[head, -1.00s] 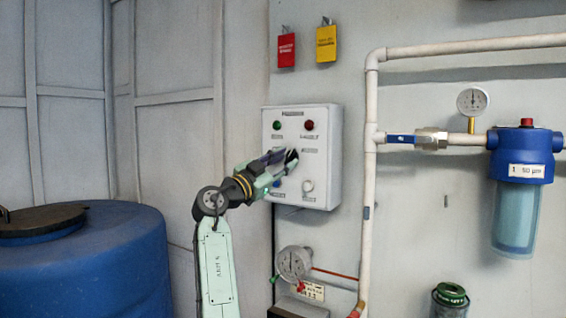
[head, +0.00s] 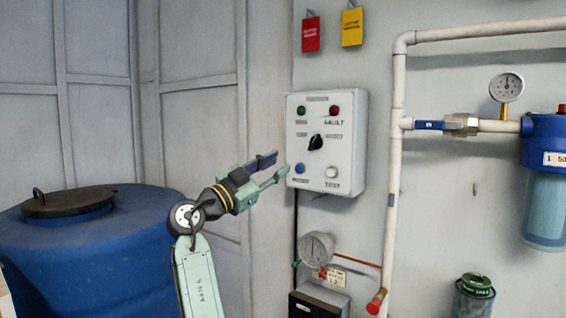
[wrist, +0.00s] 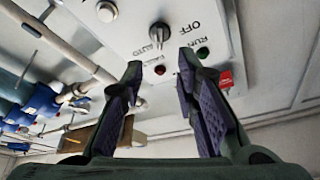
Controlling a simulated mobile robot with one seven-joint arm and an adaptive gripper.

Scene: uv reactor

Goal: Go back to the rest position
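My gripper (head: 276,168) is open and empty in front of the lower left of a white control box (head: 352,110) on the wall. In the wrist view my gripper (wrist: 158,85) shows its two fingers spread with nothing between them. The box carries a black rotary knob (head: 316,142), which also shows in the wrist view (wrist: 159,34) beyond the fingertips, apart from them. A green light (head: 301,111) and a red light (head: 334,110) sit above the knob. A blue button (head: 299,169) and a white button (head: 332,172) sit below it.
White pipes (head: 398,85) run right of the box, with a blue-handled valve (head: 430,125), a gauge (head: 507,87) and a blue filter (head: 545,140). A lower gauge (head: 317,248) sits below the box. A large blue barrel (head: 120,250) stands at left. Red and yellow tags (head: 352,27) hang above.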

